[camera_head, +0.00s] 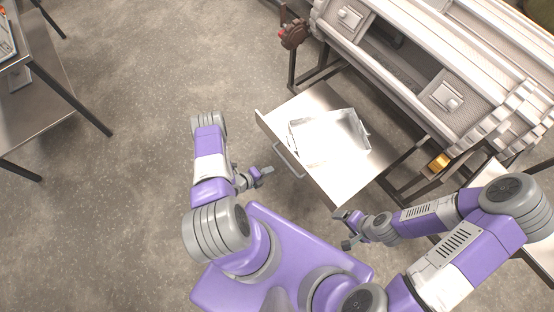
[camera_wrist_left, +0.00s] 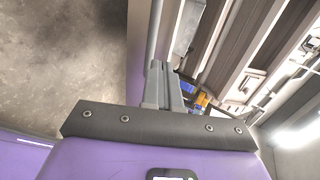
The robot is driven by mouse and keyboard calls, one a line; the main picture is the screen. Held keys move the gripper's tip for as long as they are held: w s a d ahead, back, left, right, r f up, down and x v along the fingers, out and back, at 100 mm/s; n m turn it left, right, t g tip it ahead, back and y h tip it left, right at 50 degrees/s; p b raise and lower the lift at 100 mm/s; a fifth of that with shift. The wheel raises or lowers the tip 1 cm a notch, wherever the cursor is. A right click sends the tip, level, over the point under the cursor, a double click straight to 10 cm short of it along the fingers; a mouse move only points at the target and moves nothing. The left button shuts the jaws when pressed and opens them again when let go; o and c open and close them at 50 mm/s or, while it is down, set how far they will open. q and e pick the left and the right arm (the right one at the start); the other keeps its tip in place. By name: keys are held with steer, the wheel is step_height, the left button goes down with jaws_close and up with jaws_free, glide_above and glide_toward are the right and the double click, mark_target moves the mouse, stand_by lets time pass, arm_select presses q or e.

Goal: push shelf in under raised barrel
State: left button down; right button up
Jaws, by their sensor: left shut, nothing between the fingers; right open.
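The metal shelf (camera_head: 352,184) sticks out from under the frame of the large pale grey barrel (camera_head: 470,42). A bar handle (camera_head: 289,160) runs along the shelf's near-left edge. A shiny open tray (camera_head: 330,143) sits on the shelf. My left gripper (camera_head: 268,171) is shut and empty, just left of the handle; whether it touches is unclear. In the left wrist view its fingers (camera_wrist_left: 163,84) are together beside a grey bar. My right gripper (camera_head: 343,229) is open and empty, below the shelf's near corner in the picture.
The barrel has an open hatch (camera_head: 400,50) and toothed gear rims at its right end. A dark red part (camera_head: 292,34) is at the frame's left end. A separate metal table (camera_head: 35,95) stands at the far left. Bare concrete floor (camera_head: 140,150) lies between.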

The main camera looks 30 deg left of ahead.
arm_select(q)
steer(key=b, duration=0.3)
glide_toward(294, 157)
step_height(294, 157, down, 4)
steer(key=w, duration=0.2)
steer(key=w+d, duration=0.1)
steer(key=shift+w+d+r+b, duration=0.3)
steer(key=shift+b, duration=0.1)
steer(key=shift+w+d, duration=0.3)
steer(key=shift+w, duration=0.4)
steer(key=shift+r, duration=0.1)
